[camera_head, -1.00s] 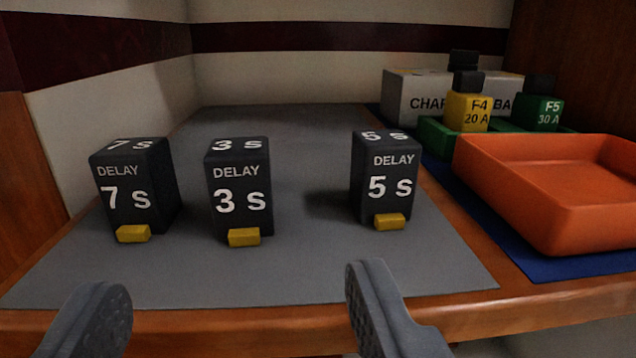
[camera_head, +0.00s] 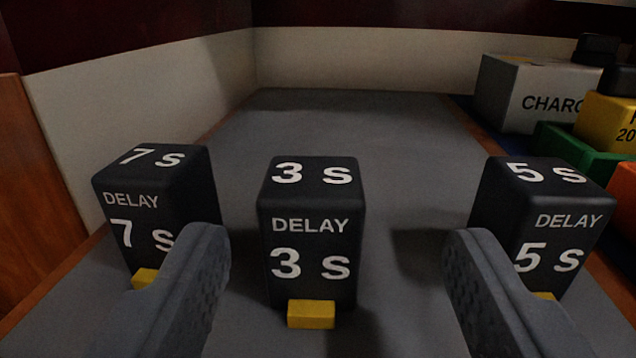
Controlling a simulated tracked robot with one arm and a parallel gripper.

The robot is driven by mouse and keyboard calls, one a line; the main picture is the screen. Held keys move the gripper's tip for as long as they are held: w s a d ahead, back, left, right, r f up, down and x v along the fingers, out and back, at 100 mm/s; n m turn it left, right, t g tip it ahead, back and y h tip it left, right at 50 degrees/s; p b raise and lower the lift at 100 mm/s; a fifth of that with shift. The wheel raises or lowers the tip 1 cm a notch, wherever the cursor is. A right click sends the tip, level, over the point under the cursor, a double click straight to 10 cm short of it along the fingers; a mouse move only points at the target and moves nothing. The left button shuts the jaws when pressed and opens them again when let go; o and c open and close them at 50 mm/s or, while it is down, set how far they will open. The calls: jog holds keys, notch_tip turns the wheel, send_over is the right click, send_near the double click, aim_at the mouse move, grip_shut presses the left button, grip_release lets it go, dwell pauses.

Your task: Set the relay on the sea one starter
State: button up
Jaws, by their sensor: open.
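Three black delay relays with yellow tabs at the front stand upright on a grey mat (camera_head: 350,115). The 3 s relay (camera_head: 312,235) is in the middle, the 7 s relay (camera_head: 150,190) at left and the 5 s relay (camera_head: 535,220) at right. My gripper (camera_head: 335,245) is open and empty. Its fingers flank the 3 s relay with gaps on both sides. The left finger partly covers the 7 s relay and the right finger partly covers the 5 s relay. The sea one starter is not in view.
A grey box marked CHARG (camera_head: 530,95), a yellow block (camera_head: 608,120), a green tray (camera_head: 570,145) and an orange tray (camera_head: 625,185) are at the right. Pale walls (camera_head: 140,95) close off the left and back. The mat behind the relays is clear.

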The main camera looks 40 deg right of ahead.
aim_at(309, 244)
jog(key=shift+w+d+f+b, duration=0.2)
jog(key=shift+w+d+b, duration=0.4)
jog(key=shift+w, duration=0.35)
jog(key=shift+w+d+f+b, duration=0.2)
jog(key=shift+w+d+b, duration=0.15)
jog(key=shift+w+d, duration=0.75)
jog(key=shift+w, duration=0.25)
jog(key=shift+r, duration=0.1)
jog(key=c, duration=1.2)
jog(key=shift+o, duration=0.2)
